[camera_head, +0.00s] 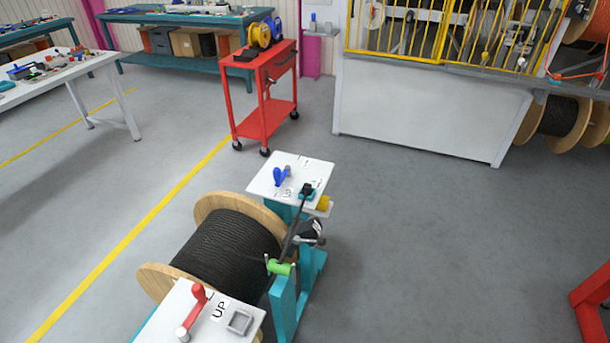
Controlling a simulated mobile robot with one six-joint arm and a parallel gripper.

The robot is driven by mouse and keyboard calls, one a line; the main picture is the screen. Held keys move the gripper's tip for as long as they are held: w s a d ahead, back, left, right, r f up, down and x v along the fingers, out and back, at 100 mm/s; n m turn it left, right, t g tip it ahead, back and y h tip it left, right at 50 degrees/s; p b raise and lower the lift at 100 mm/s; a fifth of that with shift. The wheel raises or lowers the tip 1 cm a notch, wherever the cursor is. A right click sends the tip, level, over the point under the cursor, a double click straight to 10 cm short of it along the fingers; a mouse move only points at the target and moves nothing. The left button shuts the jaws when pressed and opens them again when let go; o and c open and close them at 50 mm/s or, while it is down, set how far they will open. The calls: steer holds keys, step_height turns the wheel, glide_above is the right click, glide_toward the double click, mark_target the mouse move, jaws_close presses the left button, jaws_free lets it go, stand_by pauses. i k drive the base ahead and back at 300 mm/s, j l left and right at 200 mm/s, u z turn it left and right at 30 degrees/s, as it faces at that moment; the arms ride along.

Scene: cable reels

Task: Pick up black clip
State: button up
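A black part (306,189) that looks like the black clip sits at the near right of the far white panel (264,186) on the cable reel stand. A thin dark rod or cable runs down from it toward the green cylinder (280,267). A second dark part (312,230) with grey metal on it is lower on the teal frame; I cannot tell exactly what it is.
The wooden reel (216,205) with black cable fills the stand's left side. A near white panel (177,310) carries a red lever. A blue lever (281,175) stands on the far panel. A red trolley (265,115) is behind. Floor to the right (430,240) is clear.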

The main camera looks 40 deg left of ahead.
mark_target(307, 188)
steer(key=i+j+u, duration=0.1)
steer(key=i+u, duration=0.8)
steer(key=i+l+u, duration=0.2)
steer(key=u, duration=0.2)
steer(key=i+l+u, duration=0.75)
steer(key=u, duration=0.15)
steer(key=i+u, duration=0.2)
steer(key=u, duration=0.25)
steer(key=i+l+u, duration=0.2)
steer(key=u, duration=0.25)
steer(key=i+l+u, duration=0.2)
steer(key=u, duration=0.3)
